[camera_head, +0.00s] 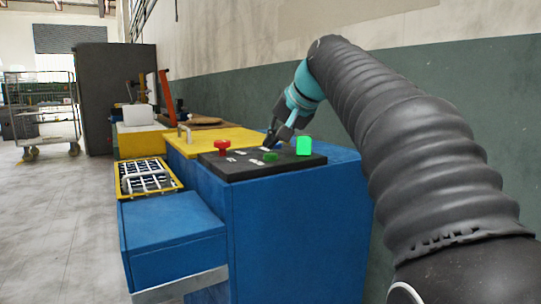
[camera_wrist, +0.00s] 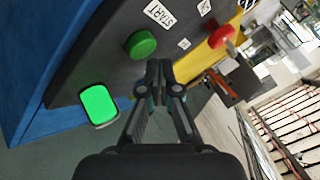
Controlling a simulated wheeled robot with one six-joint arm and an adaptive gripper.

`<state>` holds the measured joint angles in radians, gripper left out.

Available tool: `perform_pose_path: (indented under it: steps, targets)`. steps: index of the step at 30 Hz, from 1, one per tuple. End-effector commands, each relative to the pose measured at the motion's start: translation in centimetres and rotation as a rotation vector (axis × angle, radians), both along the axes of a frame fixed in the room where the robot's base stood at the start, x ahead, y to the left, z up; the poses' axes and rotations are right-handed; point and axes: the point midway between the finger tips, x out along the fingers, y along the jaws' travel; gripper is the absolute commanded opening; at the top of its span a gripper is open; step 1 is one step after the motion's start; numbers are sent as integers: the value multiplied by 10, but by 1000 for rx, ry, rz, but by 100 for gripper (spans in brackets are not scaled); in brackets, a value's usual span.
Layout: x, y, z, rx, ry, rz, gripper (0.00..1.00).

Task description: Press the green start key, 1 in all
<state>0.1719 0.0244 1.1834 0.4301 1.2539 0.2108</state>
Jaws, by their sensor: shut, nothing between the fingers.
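The round dark green key (camera_head: 270,156) sits on the black sloped panel (camera_head: 240,166) on top of the blue press. In the wrist view this green key (camera_wrist: 141,44) lies beside a white label reading START. A bright green rounded square (camera_head: 303,145) stands at the panel's right; it also shows in the wrist view (camera_wrist: 99,105). My gripper (camera_head: 268,146) is shut and empty, behind the green key in the head view. In the wrist view the fingertips (camera_wrist: 159,65) appear just below and right of the key, apart from it in the picture. The exact height gap is unclear.
A red mushroom button (camera_head: 222,146) stands at the panel's left, with white labels between. A yellow cover with a handle (camera_head: 184,131) lies behind it. A yellow-rimmed tray (camera_head: 150,180) sits lower left. The wall runs close behind the press; the floor at left is clear.

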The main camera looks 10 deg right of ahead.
Motion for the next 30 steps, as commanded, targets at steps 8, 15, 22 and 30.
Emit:
perform_pose_path:
  steps: [8,15,22,30]
  targets:
    - [0,0,-6,0,0,0,0]
    - [0,0,-6,0,0,0,0]
    - [0,0,-8,0,0,0,0]
    - [0,0,-11,0,0,0,0]
